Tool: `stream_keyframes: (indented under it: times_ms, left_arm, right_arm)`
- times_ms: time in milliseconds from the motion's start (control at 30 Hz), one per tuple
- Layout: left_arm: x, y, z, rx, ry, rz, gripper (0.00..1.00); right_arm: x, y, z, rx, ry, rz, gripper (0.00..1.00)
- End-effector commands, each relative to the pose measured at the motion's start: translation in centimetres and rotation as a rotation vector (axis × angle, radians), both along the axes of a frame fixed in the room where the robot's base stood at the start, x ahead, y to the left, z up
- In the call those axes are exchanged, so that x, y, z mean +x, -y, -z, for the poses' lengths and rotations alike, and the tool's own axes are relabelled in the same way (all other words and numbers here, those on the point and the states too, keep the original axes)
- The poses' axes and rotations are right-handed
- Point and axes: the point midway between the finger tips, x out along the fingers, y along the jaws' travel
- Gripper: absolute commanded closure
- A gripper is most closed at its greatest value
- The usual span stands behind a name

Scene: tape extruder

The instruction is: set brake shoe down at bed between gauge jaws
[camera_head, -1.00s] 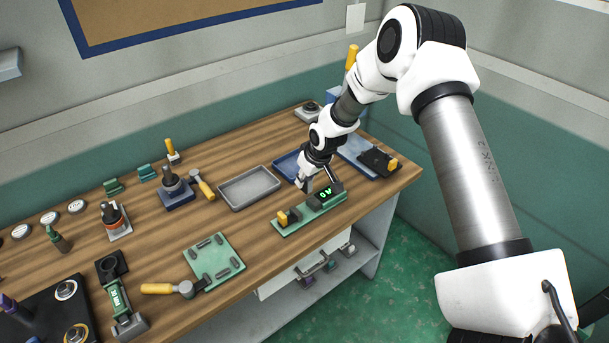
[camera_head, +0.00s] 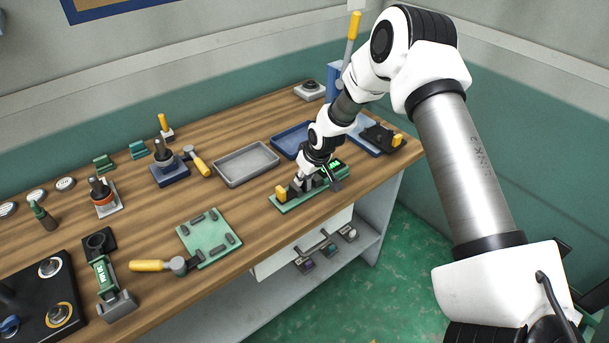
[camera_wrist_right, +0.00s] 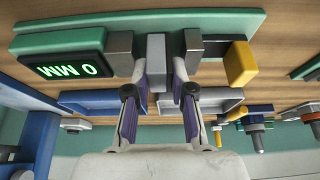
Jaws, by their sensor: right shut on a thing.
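The gauge has a green base (camera_head: 287,206), a lit display (camera_head: 334,165) and a yellow knob (camera_head: 281,193). My right gripper (camera_wrist_right: 159,72) is shut on the grey brake shoe (camera_wrist_right: 156,60), which is in or over this gap. Whether its underside touches the bed is unclear. In the head view my right gripper (camera_head: 310,184) is over the gauge and hides the shoe.
A grey tray (camera_head: 246,180) and a blue tray (camera_head: 277,145) lie behind the gauge. A green plate (camera_head: 190,243) with dark blocks and a yellow-handled tool (camera_head: 150,266) lie to the left. The bench's front edge runs close to the gauge.

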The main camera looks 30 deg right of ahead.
Motion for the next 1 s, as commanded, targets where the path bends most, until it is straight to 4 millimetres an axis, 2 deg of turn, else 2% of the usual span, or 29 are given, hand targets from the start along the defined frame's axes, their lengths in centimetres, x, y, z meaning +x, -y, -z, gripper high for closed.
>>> stream_keyframes:
  times_ms: [233, 267, 333, 767, 867, 1000]
  left_arm:
    - [0.0, 0.0, 0.1, 0.000, 0.000, 0.000, 0.60]
    - [0.0, 0.0, 0.1, 0.000, 0.000, 0.000, 0.60]
    - [0.0, 0.0, 0.1, 0.000, 0.000, 0.000, 0.60]
    - [0.0, 0.0, 0.0, 0.000, 0.000, 0.000, 0.60]
    - [0.0, 0.0, 0.0, 0.000, 0.000, 0.000, 0.60]
    - [0.0, 0.0, 0.0, 0.000, 0.000, 0.000, 0.60]
  right_arm:
    - [0.0, 0.0, 0.0, 0.000, 0.001, 0.000, 1.00]
    - [0.0, 0.0, 0.0, 0.000, 0.001, 0.000, 0.73]
    - [0.0, 0.0, 0.0, 0.000, 0.001, 0.000, 0.49]
    - [0.0, 0.0, -0.2, 0.000, 0.002, 0.000, 0.48]
    - [-0.2, 0.0, -0.9, 0.001, 0.003, 0.000, 0.48]
    - [-1.1, 0.1, -3.1, 0.001, 0.005, -0.002, 0.48]
